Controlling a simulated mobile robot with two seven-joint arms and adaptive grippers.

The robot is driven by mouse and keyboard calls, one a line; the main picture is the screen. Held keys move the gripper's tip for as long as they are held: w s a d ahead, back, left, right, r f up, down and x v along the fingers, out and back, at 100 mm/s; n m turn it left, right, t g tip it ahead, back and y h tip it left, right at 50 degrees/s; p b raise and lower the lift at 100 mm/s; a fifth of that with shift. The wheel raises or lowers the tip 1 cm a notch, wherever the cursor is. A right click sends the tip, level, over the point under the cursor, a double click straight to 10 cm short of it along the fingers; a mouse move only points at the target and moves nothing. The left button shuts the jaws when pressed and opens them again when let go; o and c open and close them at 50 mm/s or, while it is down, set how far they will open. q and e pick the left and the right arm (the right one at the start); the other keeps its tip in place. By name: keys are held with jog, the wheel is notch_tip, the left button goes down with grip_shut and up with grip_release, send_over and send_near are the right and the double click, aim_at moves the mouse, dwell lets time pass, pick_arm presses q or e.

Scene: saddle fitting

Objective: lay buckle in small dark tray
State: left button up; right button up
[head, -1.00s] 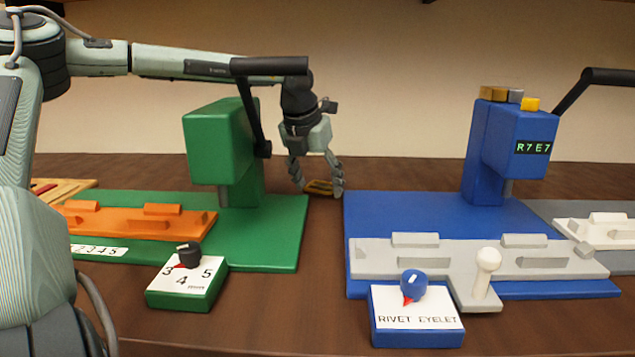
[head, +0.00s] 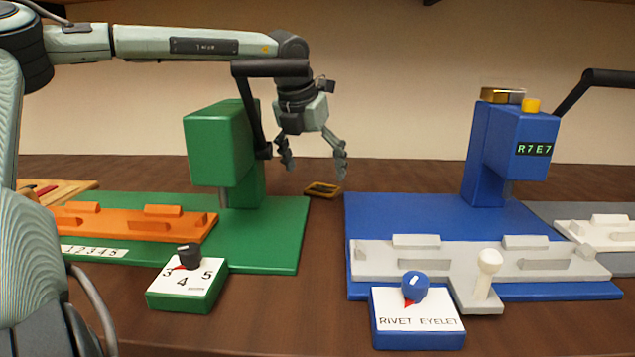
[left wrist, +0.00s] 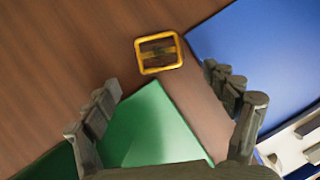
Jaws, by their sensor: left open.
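A gold-rimmed square buckle (head: 322,186) lies flat on the brown table, behind the gap between the green and blue presses. In the left wrist view the buckle (left wrist: 158,38) shows a gold frame with a bar across its darker middle. I cannot tell whether a small dark tray lies under it; no separate tray is clear. My left gripper (head: 314,170) is open and empty above the buckle, fingers spread and apart from it. In the left wrist view the buckle is just beyond the fingertips (left wrist: 161,78). My right gripper is not in view.
The green press (head: 222,150) with its lever stands close left of my left gripper. The blue press (head: 490,150) stands to the right. An orange fixture (head: 130,222), a grey fixture (head: 400,258) and two dial boxes (head: 185,290) (head: 416,325) are in front. Table around the buckle is clear.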

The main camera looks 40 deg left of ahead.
pick_arm(q)
jog(key=v, duration=0.6)
jog(key=shift+s+r, duration=0.15)
jog(key=shift+r, duration=0.3)
jog(key=shift+c, duration=0.7)
jog(key=shift+a+r+n, duration=0.1)
jog(key=shift+a+n, duration=0.05)
jog(key=shift+n, duration=0.15)
jog(key=shift+c, duration=1.2)
jog(key=n+g+y+p, duration=0.25)
jog(key=n+g, duration=0.35)
jog(key=n, duration=1.1)
send_near(324, 189)
jog(key=shift+w+a+f+b, duration=0.2)
jog(key=shift+w+b, duration=0.1)
jog(key=shift+b, duration=0.2)
jog(key=shift+f+y, duration=0.25)
jog(key=shift+f, duration=0.1)
jog(key=x, duration=0.6)
jog(key=shift+s+d+f+p, duration=0.1)
jog(key=shift+s+p, duration=0.2)
jog(key=shift+s, duration=0.1)
jog(key=shift+f, duration=0.45)
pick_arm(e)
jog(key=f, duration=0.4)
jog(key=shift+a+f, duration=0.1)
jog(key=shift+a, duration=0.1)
